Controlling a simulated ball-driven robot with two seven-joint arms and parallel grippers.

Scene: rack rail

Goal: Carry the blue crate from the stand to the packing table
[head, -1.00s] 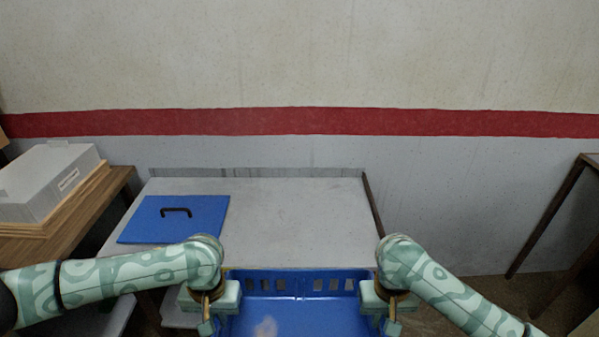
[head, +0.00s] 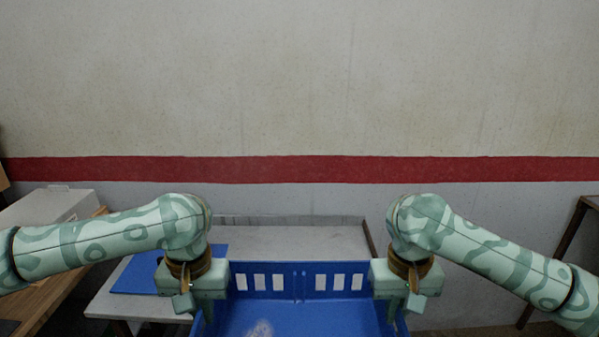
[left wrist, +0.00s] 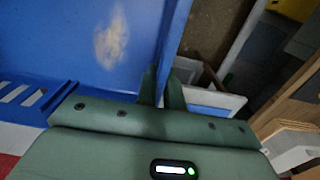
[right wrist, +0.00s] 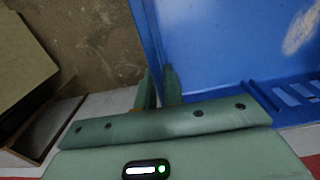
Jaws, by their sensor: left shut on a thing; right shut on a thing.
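The blue crate (head: 302,268) is at the bottom middle of the head view, its slotted far wall in front of the pale table. Its near part is cut off. Its floor shows a pale patch and no contents. My left gripper (head: 188,303) is shut on the crate's left wall, and my right gripper (head: 413,303) on its right wall. The left wrist view shows the fingers (left wrist: 161,88) at the wall; the right wrist view shows likewise (right wrist: 160,90). A pale grey table (head: 290,240), apparently the packing table, stands beyond the crate. The stand cannot be made out.
A blue panel (head: 135,275) lies on the pale table's left part, partly behind my left arm. A wooden table (head: 45,290) with a pale box (head: 50,207) is at the left. A dark-framed piece (head: 560,245) stands at the right. A red-striped wall (head: 300,170) closes the back.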

